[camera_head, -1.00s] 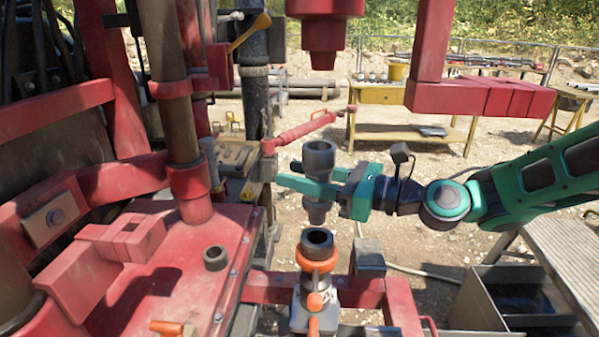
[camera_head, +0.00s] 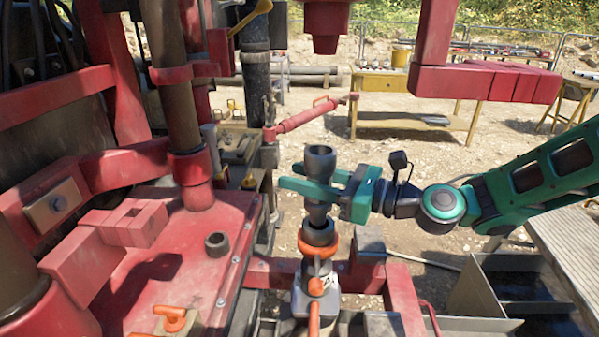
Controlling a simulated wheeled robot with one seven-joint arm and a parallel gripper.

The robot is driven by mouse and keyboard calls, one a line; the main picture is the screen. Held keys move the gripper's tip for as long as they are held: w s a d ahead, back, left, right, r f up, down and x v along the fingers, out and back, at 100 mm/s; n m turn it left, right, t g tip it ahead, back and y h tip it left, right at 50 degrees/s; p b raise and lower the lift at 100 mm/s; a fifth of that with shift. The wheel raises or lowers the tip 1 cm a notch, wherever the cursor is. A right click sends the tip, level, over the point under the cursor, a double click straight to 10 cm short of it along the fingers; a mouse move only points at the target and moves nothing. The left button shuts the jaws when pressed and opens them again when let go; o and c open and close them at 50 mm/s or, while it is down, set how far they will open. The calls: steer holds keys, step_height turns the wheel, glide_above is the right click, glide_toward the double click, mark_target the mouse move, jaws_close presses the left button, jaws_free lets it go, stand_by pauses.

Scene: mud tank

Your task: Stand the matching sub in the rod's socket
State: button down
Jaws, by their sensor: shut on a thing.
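A dark grey metal sub (camera_head: 319,162) stands upright between the green fingers of my gripper (camera_head: 312,190), which is shut on it. The sub's tapered lower end is right over the rod's socket (camera_head: 318,233), a dark ring-shaped mouth above an orange collar (camera_head: 317,249). The lower tip seems to be at or just inside the socket mouth; how deep it sits is hidden. The rod is held upright in a grey clamp (camera_head: 314,299) with orange handles.
A short dark ring (camera_head: 217,244) lies on the red deck (camera_head: 185,270) at left. A red drive head (camera_head: 326,22) hangs above the sub. A red beam (camera_head: 485,82) and yellow table (camera_head: 410,122) are behind. A grey bin (camera_head: 520,295) stands at lower right.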

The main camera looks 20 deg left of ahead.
steer(key=shift+f, duration=1.6)
steer(key=shift+s+f, duration=0.1)
steer(key=shift+f, duration=0.65)
stand_by(0.4)
steer(key=c, duration=1)
jaws_free()
steer(key=shift+c, duration=0.2)
steer(key=shift+f, duration=0.1)
glide_toward(305, 198)
steer(key=shift+w+a+f, duration=0.15)
steer(key=shift+w+f, duration=0.2)
steer(key=shift+w, duration=0.1)
steer(key=shift+f, duration=0.1)
